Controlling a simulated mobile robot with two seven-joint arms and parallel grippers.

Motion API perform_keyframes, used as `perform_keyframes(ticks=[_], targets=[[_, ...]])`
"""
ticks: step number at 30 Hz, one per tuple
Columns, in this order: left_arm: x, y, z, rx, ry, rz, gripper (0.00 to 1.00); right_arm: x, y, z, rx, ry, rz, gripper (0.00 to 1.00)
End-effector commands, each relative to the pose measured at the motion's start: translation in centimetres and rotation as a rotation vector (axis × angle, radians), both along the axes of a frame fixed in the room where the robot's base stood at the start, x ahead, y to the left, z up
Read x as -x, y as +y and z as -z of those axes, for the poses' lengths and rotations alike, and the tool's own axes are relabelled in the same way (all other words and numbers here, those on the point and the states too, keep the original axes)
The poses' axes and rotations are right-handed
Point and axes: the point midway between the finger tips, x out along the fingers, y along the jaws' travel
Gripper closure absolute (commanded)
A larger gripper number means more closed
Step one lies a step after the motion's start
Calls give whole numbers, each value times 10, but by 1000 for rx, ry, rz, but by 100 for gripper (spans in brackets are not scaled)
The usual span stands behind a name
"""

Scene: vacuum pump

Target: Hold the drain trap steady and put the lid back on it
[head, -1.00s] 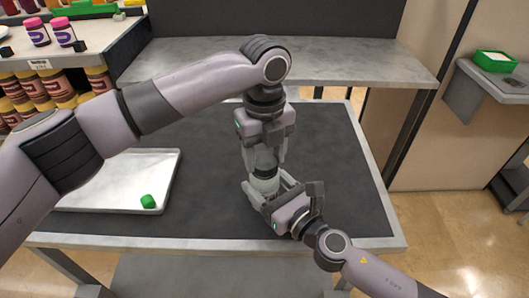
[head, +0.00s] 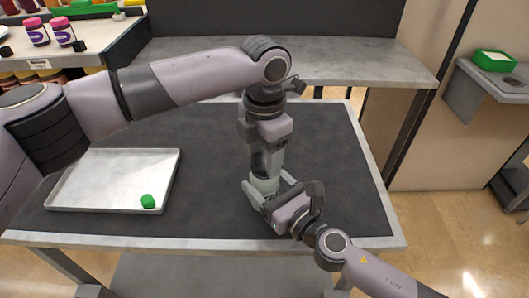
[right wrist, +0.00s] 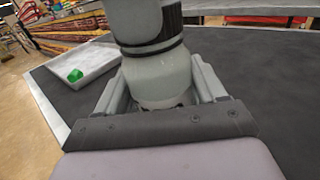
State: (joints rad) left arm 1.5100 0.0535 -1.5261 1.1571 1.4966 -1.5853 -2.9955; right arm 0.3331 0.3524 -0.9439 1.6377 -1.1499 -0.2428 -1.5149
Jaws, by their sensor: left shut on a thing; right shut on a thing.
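The drain trap (head: 264,186), a pale grey rounded cup, stands upright on the dark table top. My right gripper (head: 268,200) is shut around its sides from the front right. In the right wrist view the trap (right wrist: 160,80) sits between the two fingers. A dark ribbed lid (right wrist: 172,20) is on top of the trap and looks level, with no clear gap. My left gripper (head: 266,168) points straight down and is shut on the lid. One of its fingers covers much of the lid in both views. Whether the threads are engaged cannot be seen.
A grey shelf (head: 330,60) runs along the back. The dark mat right of the trap is clear. A green bin (head: 495,61) stands on a ledge at far right.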

Motion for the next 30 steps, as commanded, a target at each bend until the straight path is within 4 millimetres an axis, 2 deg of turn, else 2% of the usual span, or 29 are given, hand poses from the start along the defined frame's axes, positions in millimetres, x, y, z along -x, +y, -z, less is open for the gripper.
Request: perform_keyframes(ticks=[10,11,13,23,26,30], targets=[[1,-1,-1,4,2,18,72,0,1,0,1,1,-1,100],[1,-1,-1,4,2,17,42,0,1,0,1,1,-1,100],[1,-1,-1,4,2,17,19,0,0,0,1,1,-1,100],[0,0,-2,2,1,14,19,0,0,0,0,1,-1,100],[0,0,-9,3,1,14,19,0,0,0,0,1,-1,100],[-1,0,-28,3,-1,14,19,0,0,0,0,1,-1,100]])
